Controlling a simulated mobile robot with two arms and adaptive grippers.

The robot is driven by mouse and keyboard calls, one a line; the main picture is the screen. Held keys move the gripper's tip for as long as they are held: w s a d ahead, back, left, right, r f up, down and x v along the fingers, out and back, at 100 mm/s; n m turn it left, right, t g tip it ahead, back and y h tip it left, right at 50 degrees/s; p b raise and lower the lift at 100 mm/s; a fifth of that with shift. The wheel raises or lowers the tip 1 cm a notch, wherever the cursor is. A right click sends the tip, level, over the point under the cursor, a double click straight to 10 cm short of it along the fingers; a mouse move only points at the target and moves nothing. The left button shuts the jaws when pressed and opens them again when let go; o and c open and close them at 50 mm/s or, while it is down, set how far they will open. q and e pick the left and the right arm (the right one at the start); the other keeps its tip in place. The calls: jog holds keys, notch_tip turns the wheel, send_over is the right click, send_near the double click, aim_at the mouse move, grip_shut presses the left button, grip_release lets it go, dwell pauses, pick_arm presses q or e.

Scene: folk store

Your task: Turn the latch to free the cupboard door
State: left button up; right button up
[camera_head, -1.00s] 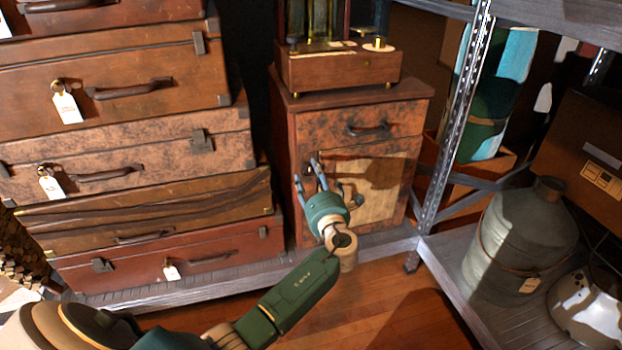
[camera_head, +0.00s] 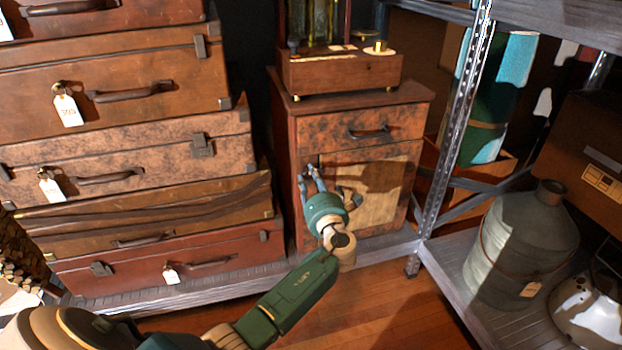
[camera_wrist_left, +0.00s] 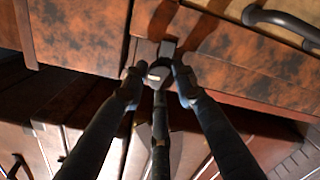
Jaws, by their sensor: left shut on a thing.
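The wooden cupboard (camera_head: 282,150) stands in the middle of the head view. Its door (camera_head: 385,195), with a pale panel, looks shut beneath a drawer (camera_head: 335,125). My left gripper (camera_head: 308,174) is at the door's upper left edge. In the left wrist view, its fingers (camera_wrist_left: 159,76) are closed around the small dark latch (camera_wrist_left: 168,48), whose end shows beyond the fingertips. The fingers hide the rest of the latch. A dark curved door handle (camera_wrist_left: 280,22) is at the upper right there. My right gripper is not in view.
Stacked suitcases (camera_head: 120,150) stand close on the cupboard's left. A metal shelf post (camera_head: 455,130) rises at its right, with a grey metal can (camera_head: 525,240) on the low shelf. A wooden device (camera_head: 340,70) sits on top. Bare floor lies in front.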

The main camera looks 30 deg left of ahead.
pick_arm(q)
jog(key=shift+d+n, duration=0.1)
jog(key=shift+n, duration=0.6)
jog(key=shift+c, duration=0.2)
jog(key=shift+n+p, duration=0.3)
jog(key=shift+n, duration=1.9)
jog(key=n+b, duration=0.1)
jog(key=n, duration=0.3)
jog(key=shift+n+b, duration=0.3)
jog(key=shift+n, duration=0.1)
jog(key=n+b, duration=0.1)
jog(key=n, duration=0.1)
jog(key=shift+n, duration=0.4)
jog(key=shift+n+y+b, duration=0.4)
jog(key=shift+n+b, duration=0.3)
jog(key=shift+n, duration=0.5)
jog(key=shift+n+b, duration=0.5)
jog(key=shift+n, duration=0.6)
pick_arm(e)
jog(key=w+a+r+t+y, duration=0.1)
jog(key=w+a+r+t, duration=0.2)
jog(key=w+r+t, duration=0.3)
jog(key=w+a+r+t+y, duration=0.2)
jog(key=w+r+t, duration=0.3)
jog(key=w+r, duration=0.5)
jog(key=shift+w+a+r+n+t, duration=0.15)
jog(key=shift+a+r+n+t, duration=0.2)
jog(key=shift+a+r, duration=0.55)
